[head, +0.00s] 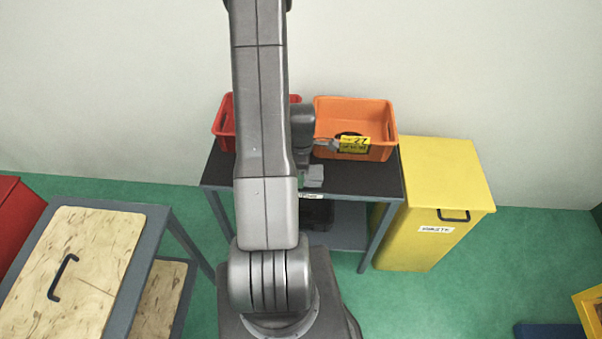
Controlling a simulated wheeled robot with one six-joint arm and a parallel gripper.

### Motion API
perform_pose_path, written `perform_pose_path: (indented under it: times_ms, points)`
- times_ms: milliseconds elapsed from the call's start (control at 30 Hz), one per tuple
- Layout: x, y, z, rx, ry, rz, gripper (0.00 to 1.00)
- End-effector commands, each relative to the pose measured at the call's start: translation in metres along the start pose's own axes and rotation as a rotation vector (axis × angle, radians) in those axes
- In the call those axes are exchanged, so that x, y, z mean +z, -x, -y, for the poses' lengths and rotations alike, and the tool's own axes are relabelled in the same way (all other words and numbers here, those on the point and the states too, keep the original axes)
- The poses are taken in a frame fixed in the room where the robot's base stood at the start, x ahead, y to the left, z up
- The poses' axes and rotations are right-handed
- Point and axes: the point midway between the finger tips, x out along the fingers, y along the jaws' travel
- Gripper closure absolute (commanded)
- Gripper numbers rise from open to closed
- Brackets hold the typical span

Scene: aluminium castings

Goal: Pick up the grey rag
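I cannot make out a grey rag with certainty. My gripper (318,160) is small in the head view, over the dark top of the table (375,181), just in front of the orange crate (382,116). Light grey parts show at its end, one near the crate's yellow label and one lower, near the table's front edge. I cannot tell whether the lower grey piece is a finger or cloth. My arm hides the left part of the tabletop. A dark thing (349,134) lies partly hidden in the orange crate, behind the label.
A red crate (225,122) stands at the table's back left, partly behind my arm. A yellow bin (430,205) with a handle stands against the table's right side. A wood-topped unit (90,245) is at the left.

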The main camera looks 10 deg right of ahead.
Motion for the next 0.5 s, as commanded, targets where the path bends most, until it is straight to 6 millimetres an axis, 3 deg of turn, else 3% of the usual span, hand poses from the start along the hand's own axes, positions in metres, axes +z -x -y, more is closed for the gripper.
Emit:
perform_pose_path:
  times_ms: [500]
  points:
    - [0.000, 0.073, -0.001, 0.004, 0.000, 0.000, 0.61]
